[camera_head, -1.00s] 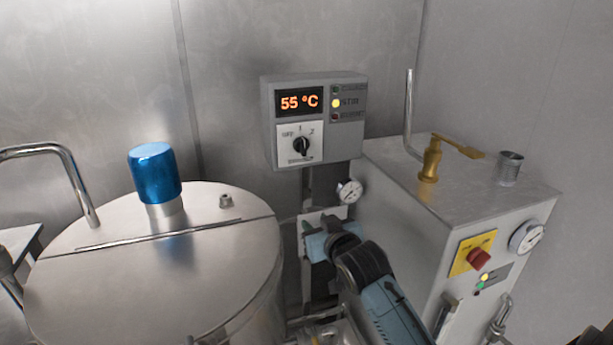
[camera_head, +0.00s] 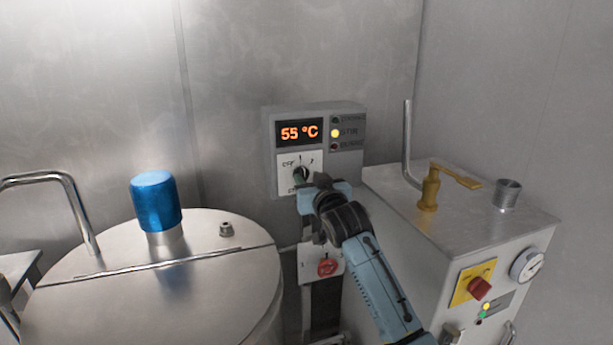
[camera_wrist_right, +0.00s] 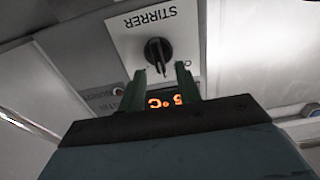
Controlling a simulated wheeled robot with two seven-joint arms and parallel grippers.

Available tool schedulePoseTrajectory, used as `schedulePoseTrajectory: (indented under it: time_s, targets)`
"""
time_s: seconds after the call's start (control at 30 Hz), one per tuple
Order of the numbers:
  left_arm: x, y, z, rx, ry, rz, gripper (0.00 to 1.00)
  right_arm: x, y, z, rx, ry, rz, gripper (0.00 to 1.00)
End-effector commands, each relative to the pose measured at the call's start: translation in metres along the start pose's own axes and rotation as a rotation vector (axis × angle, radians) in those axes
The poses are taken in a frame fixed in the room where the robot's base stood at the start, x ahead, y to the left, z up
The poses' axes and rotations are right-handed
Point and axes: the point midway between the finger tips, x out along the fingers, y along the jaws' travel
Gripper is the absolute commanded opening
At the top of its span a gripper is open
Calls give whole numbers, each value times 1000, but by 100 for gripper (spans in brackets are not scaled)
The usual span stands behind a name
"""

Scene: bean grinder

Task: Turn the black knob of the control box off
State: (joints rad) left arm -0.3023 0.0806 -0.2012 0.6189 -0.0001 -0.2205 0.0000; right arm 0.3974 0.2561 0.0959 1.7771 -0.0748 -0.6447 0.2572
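The grey control box (camera_head: 320,113) is on the back wall, its display (camera_head: 299,133) showing an orange 55 °C. Its black knob (camera_head: 301,172) on a white plate is partly hidden by my right gripper (camera_head: 305,183) in the head view. In the right wrist view the black knob (camera_wrist_right: 158,52) shows upside down under the word STIRRER. There the right gripper's two green fingers (camera_wrist_right: 160,75) stand apart, with the knob just beyond their tips and nothing between them. My left gripper is not in view.
A steel tank (camera_head: 170,290) with a blue cap (camera_head: 156,202) stands at the left. A steel cabinet (camera_head: 470,215) with a brass valve (camera_head: 431,187) and a red switch (camera_head: 480,288) stands at the right. A red-handled part (camera_head: 327,267) is below the box.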

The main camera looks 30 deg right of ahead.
Motion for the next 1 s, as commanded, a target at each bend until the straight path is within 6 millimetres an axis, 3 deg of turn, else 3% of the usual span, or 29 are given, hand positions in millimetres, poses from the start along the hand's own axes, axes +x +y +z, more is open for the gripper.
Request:
schedulePoseTrajectory:
  time_s: [0.2, 0.57, 0.83, 1.0]
  targets:
    - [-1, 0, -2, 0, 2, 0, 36, 20, 0, 0, 0, 0, 0, 34]
    - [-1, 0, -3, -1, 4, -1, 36, 24, 0, 1, -1, -1, 0, 34]
    - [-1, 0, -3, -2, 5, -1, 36, 24, 0, 1, -1, -1, 0, 1]
    - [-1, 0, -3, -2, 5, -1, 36, 24, 0, 0, -2, -1, 0, 0]
